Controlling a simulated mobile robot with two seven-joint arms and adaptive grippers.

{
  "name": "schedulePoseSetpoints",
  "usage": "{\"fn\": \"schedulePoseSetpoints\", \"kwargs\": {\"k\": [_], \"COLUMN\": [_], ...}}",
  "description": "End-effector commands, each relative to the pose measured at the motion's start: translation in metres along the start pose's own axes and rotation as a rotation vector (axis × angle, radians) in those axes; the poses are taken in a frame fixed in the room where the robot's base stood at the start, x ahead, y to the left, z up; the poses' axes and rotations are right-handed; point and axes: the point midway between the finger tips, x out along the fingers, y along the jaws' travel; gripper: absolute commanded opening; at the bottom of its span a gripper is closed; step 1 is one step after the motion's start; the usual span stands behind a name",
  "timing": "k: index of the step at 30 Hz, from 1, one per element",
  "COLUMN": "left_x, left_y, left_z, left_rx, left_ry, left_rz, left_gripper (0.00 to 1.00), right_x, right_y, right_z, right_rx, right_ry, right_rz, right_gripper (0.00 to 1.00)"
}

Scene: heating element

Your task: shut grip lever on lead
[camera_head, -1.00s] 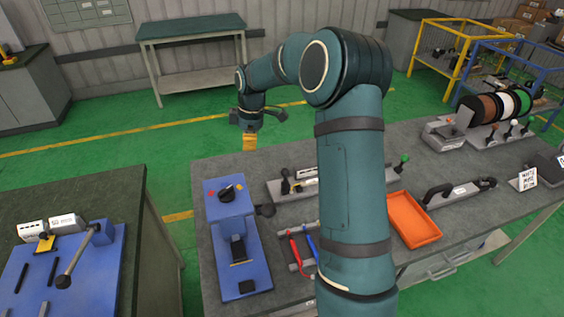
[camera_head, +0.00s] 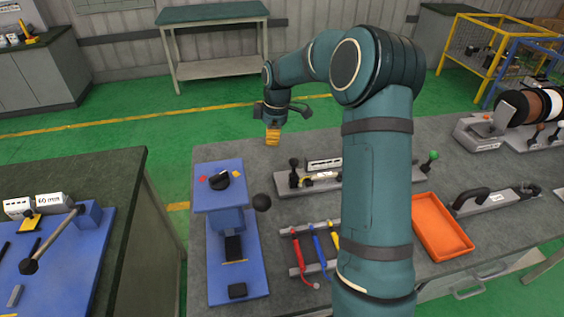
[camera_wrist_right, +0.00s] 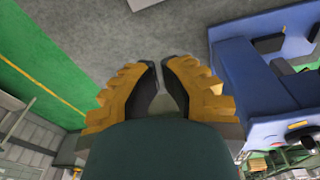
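A grey fixture (camera_head: 340,185) lies on the bench in the head view. It has a lever with a black knob (camera_head: 294,163) at its left end, a white label and a small yellow and black part (camera_head: 321,177). A lever with a green knob (camera_head: 433,155) stands at its right. Which lever is the grip lever, and the lead itself, I cannot tell. My right gripper (camera_head: 272,136) hangs behind and left of the black knob, apart from it. In the right wrist view its yellow fingers (camera_wrist_right: 160,68) are close together with nothing between. My left gripper is not in view.
A blue press-like stand (camera_head: 258,270) with a black ball-ended handle is left of the fixture. Red, blue and yellow tools (camera_head: 310,245) lie in front on a rack. An orange tray (camera_head: 441,228) is at right. My right arm hides the bench's middle.

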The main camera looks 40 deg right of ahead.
Motion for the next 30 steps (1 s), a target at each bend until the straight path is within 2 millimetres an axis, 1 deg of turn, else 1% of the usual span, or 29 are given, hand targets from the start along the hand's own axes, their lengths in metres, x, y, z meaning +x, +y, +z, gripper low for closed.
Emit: {"fn": "schedulePoseSetpoints", "kwargs": {"k": [5, 8, 11, 23, 24, 25, 27, 30], "left_x": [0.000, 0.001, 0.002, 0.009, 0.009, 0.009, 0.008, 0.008], "left_y": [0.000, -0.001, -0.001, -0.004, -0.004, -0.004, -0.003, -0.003], "left_z": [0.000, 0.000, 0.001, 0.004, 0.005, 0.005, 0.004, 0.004], "left_rx": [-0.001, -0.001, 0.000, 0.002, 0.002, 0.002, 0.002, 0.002], "left_ry": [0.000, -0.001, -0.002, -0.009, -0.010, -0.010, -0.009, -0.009], "left_rz": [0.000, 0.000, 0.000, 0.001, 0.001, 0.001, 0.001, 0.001], "left_gripper": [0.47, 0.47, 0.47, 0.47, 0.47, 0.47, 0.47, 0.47], "right_x": [0.002, 0.009, 0.023, 0.101, 0.102, 0.097, 0.093, 0.090], "right_y": [0.000, 0.000, -0.001, -0.001, 0.000, 0.001, 0.001, 0.000], "right_z": [-0.001, 0.000, 0.000, 0.000, 0.003, 0.010, 0.019, 0.029], "right_rx": [-0.001, -0.001, 0.000, -0.001, 0.002, 0.005, 0.004, 0.002], "right_ry": [0.000, 0.000, -0.001, -0.001, -0.001, 0.000, 0.000, 0.000], "right_rz": [0.000, -0.002, -0.003, -0.004, 0.000, 0.003, 0.002, 0.000], "right_gripper": [0.00, 0.00, 0.00, 0.00, 0.00, 0.00, 0.00, 0.00]}}
